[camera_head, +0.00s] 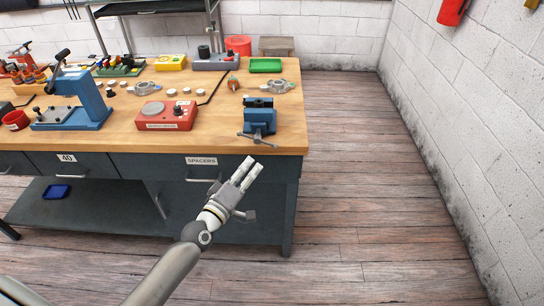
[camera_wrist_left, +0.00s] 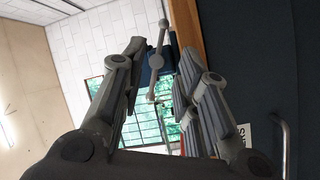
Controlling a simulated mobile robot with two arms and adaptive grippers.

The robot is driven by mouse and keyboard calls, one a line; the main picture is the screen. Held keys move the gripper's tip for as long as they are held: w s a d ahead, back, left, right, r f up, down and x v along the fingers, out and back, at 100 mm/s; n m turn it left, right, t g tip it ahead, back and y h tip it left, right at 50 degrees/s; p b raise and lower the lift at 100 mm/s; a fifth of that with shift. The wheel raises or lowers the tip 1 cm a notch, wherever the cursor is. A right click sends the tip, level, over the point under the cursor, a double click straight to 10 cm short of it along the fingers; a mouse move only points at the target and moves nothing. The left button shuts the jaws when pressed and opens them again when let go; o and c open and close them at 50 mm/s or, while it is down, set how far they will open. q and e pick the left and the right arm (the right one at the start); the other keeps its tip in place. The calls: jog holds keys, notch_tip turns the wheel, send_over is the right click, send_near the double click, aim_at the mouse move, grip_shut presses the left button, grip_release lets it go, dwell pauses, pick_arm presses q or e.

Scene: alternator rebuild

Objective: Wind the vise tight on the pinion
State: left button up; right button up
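The blue vise (camera_head: 260,118) stands at the right front corner of the workbench. Its grey handle bar (camera_head: 257,139) with rounded ends sticks out at the front, over the bench edge. The dark jaws show on top; I cannot make out a pinion between them. My left gripper (camera_head: 251,170) is in front of the bench, below and short of the handle, apart from it. In the left wrist view, the fingers of the left gripper (camera_wrist_left: 160,72) are spread and empty. The handle bar (camera_wrist_left: 157,62) shows beyond and between them, with part of the vise (camera_wrist_left: 172,58) behind. My right gripper is not in view.
The wooden workbench (camera_head: 215,135) has a drawer labelled SPACERS (camera_head: 200,161) below the front edge. A red device (camera_head: 166,116) and a blue press (camera_head: 87,99) stand left of the vise. Floor to the right of the bench (camera_head: 370,180) is clear.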

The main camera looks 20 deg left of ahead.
aim_at(258, 139)
pick_arm(q)
jog(key=w, duration=0.3)
jog(key=w+d, duration=0.1)
jog(key=w, duration=0.6)
jog(key=shift+w+d+f, duration=0.15)
jog(key=shift+w+d, duration=0.15)
jog(key=shift+d, duration=0.05)
grip_shut()
